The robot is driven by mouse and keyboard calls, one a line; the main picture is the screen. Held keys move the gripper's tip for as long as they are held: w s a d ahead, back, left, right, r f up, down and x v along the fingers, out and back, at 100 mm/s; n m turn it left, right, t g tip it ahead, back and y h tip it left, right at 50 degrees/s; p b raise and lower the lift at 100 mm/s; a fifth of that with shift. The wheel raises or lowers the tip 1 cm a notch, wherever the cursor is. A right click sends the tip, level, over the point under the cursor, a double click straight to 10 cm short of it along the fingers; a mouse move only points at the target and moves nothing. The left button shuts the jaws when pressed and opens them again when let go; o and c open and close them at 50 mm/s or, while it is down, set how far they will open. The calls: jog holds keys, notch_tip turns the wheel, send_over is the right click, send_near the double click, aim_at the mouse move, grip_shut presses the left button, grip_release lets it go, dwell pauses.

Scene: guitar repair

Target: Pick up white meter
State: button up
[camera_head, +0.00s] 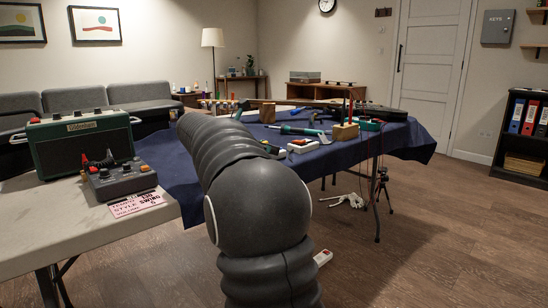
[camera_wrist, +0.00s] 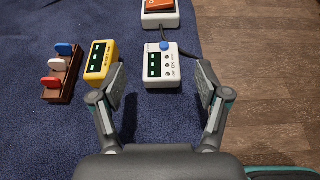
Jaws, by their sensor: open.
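The white meter (camera_wrist: 161,68) lies on the dark blue cloth (camera_wrist: 60,130) in the wrist view. It has a dark display with lit bars, a blue knob at its far end and small dark buttons. My gripper (camera_wrist: 160,82) is open, with one finger on each side of the picture and the meter's near end between the fingertip lines. I cannot tell how high the fingers are above the cloth. Nothing is held. In the head view my arm hides the gripper, and I cannot pick out the meter surely among the items there.
A yellow meter (camera_wrist: 101,62) lies close to the left of the white one, near my left finger. A white box with an orange top (camera_wrist: 160,10) is beyond. The cloth edge is at right.

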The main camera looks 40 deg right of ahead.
jog(key=x, duration=0.4)
jog(key=shift+s+f+b, duration=0.1)
jog(key=shift+f+b, duration=0.25)
jog(key=shift+b, duration=0.05)
jog(key=c, duration=1.3)
jog(key=shift+r, duration=0.1)
